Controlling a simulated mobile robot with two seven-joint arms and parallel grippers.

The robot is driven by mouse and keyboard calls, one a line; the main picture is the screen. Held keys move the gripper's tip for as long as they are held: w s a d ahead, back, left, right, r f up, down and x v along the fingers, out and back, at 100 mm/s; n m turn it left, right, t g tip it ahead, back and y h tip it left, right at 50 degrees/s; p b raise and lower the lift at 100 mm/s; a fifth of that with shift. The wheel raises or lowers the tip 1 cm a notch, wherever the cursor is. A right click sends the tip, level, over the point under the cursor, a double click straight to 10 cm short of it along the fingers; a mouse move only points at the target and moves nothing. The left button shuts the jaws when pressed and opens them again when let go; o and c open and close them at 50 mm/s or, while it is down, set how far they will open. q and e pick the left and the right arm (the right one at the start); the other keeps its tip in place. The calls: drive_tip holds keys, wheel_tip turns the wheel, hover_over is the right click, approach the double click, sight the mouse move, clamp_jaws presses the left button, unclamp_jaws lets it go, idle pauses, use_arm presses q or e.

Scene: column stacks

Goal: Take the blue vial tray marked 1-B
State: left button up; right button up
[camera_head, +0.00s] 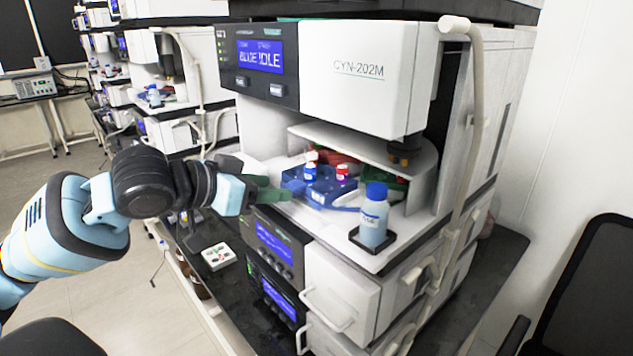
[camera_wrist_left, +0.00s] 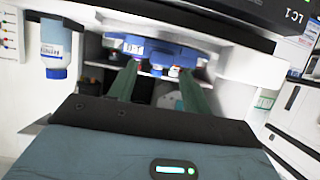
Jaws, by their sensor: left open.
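The blue vial tray (camera_head: 325,190) sits on the white shelf of the column stack, under its overhang. It holds a blue-labelled vial (camera_head: 310,168) and a red-labelled vial (camera_head: 342,173); no 1-B mark can be read. In the left wrist view, which looks inverted, the blue tray (camera_wrist_left: 165,52) lies ahead, near the fingertips. My left gripper (camera_head: 268,190) is open at the tray's left side, its green fingers pointing toward it. In the wrist view my left gripper (camera_wrist_left: 158,72) shows its fingers apart; contact with the tray cannot be told. My right gripper is not in view.
A blue-capped bottle (camera_head: 374,217) stands in a dark holder at the shelf's front right, close to the tray. Red and green items (camera_head: 335,157) lie behind the tray. The upper white housing (camera_head: 360,80) overhangs the shelf. A pale tube (camera_head: 476,110) runs down the right side.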

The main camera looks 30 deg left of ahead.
sight(287, 187)
use_arm(q)
drive_tip(key=shift+x, duration=2.25)
drive_tip(key=c, duration=0.9)
drive_tip(key=shift+a+r, duration=0.1)
drive_tip(key=shift+r, duration=4.9)
